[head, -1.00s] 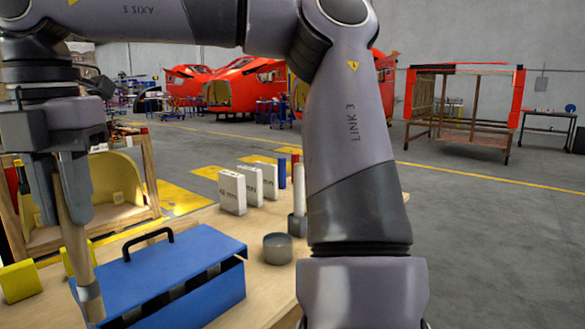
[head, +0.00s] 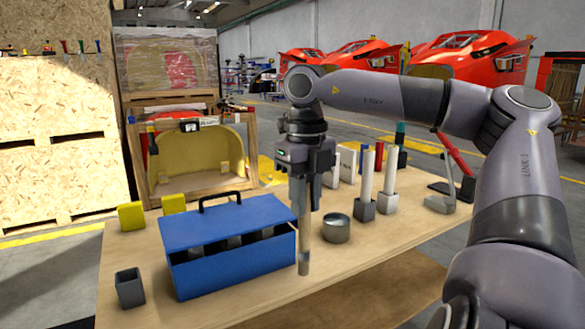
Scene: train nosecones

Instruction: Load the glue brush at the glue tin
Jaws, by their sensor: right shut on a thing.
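My right gripper (head: 303,205) points down over the table and is shut on the glue brush (head: 304,242). The brush has a pale wooden handle and a grey metal band at its lower end, and hangs roughly upright. Its bristles cannot be made out. A small round grey open tin (head: 336,232), which looks like the glue tin, stands on the table just right of the brush in the picture. The brush appears beside the tin, not in it. The tin's contents are not clear. My left gripper is out of view.
A blue toolbox (head: 225,272) with a black handle stands left of the brush on the wooden table (head: 380,250). Right of the tin stand white tubes in grey holders (head: 388,203), with white boxes (head: 347,165) behind. A grey cup (head: 129,290) and yellow blocks (head: 131,217) are at left.

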